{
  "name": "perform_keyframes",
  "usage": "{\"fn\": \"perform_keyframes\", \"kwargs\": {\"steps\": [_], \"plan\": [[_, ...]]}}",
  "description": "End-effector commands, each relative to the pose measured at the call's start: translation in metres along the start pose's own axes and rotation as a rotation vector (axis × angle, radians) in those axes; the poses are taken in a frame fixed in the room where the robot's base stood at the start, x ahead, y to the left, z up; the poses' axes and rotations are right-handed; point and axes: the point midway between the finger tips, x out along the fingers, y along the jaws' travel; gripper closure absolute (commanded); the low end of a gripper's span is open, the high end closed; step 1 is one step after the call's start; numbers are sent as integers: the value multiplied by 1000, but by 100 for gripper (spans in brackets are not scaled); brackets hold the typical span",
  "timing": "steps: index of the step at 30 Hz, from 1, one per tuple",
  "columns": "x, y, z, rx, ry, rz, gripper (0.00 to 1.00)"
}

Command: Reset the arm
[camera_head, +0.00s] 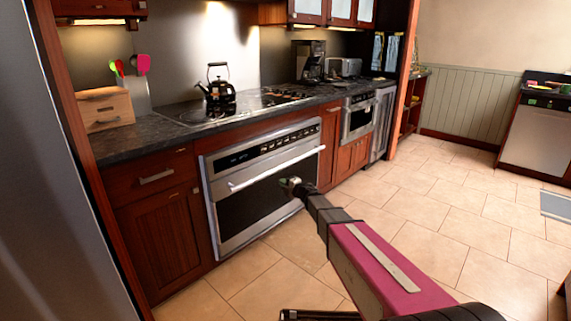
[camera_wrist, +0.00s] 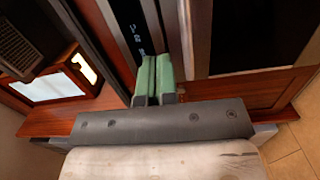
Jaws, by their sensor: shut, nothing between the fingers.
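My gripper (camera_head: 288,184) is at the end of my outstretched arm, in front of the oven (camera_head: 262,180) in the head view. The gripper looks close to the oven's door handle (camera_head: 275,168); I cannot tell whether it touches. In the wrist view, the two green fingers of my gripper (camera_wrist: 155,62) lie side by side, shut, with nothing between them. Dark panels and red-brown wood lie beyond the fingertips there.
A countertop (camera_head: 120,148) with a kettle (camera_head: 217,92) runs above the oven. A microwave drawer (camera_head: 358,117) is farther right. A tall grey surface (camera_head: 50,170) stands at the left. The tiled floor (camera_head: 440,200) to the right is mostly clear.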

Motion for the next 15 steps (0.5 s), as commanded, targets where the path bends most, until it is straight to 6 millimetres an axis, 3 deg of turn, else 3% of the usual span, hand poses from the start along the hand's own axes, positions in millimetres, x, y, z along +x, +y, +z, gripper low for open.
{"fn": "perform_keyframes", "kwargs": {"steps": [5, 8, 12, 15], "plan": [[-44, 5, 31, 153, -239, -28, 100], [-80, 3, 53, 283, -417, -52, 100], [-142, -8, 76, 500, -682, -95, 100], [-191, -21, 82, 669, -869, -137, 100]]}}
